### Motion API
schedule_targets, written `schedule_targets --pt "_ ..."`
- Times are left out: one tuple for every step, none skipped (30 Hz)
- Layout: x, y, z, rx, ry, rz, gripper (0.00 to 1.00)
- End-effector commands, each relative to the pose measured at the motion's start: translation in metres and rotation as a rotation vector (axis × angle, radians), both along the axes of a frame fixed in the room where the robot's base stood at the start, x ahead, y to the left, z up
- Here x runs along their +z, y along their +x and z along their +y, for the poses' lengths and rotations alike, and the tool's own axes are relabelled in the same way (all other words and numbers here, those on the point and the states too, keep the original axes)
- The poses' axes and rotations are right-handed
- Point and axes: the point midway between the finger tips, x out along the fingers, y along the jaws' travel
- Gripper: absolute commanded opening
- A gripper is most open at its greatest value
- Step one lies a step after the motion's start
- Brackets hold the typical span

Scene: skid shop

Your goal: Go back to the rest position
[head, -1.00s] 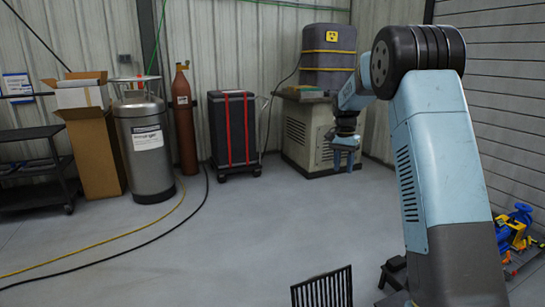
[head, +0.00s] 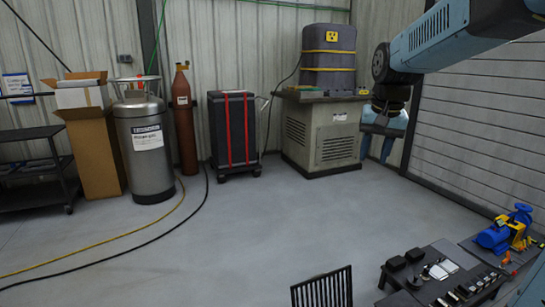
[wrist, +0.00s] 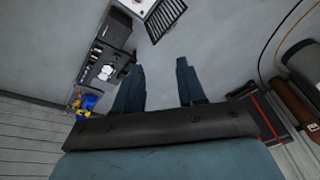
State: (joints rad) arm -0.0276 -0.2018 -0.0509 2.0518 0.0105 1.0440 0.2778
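My gripper (head: 383,131) is raised at the right of the head view, in front of the wall corner beside the grey cabinet. It points down. In the wrist view my gripper (wrist: 158,78) shows its two blue-grey fingers spread apart. Nothing shows between them but bare floor. My arm comes in from the top right of the head view, bent over. The gripper touches nothing that I can see.
A dark bench (head: 435,285) with small parts and a blue pump (head: 500,235) stand at the lower right. A black slatted rack (head: 322,290) is at the bottom. Gas cylinder (head: 186,120), steel tank (head: 146,150) and wheeled case (head: 233,130) line the back wall. The middle floor is clear.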

Motion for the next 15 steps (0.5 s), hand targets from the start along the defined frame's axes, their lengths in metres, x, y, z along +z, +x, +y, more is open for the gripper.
schedule_targets --pt "0.002 -0.016 0.001 0.018 -0.004 -0.019 0.40" --pt "0.003 -0.024 0.001 0.029 -0.007 -0.030 0.40" --pt "0.004 -0.035 0.002 0.045 -0.012 -0.042 0.40" --pt "0.003 -0.044 0.002 0.055 -0.015 -0.051 0.40" --pt "0.003 -0.051 0.003 0.067 -0.018 -0.060 0.40" --pt "0.002 -0.062 0.003 0.083 -0.024 -0.074 0.40" --pt "0.002 -0.070 0.003 0.093 -0.027 -0.083 0.40" --pt "0.001 -0.078 0.004 0.104 -0.031 -0.092 0.40" --pt "-0.001 -0.089 0.004 0.119 -0.038 -0.104 0.40" --pt "-0.002 -0.097 0.005 0.129 -0.041 -0.114 0.40" --pt "-0.003 -0.104 0.005 0.141 -0.046 -0.124 0.40" --pt "-0.006 -0.115 0.005 0.155 -0.053 -0.137 0.40" --pt "-0.007 -0.122 0.006 0.166 -0.057 -0.146 0.40" --pt "-0.010 -0.130 0.006 0.177 -0.063 -0.154 0.40" --pt "-0.013 -0.140 0.007 0.191 -0.069 -0.167 0.40"
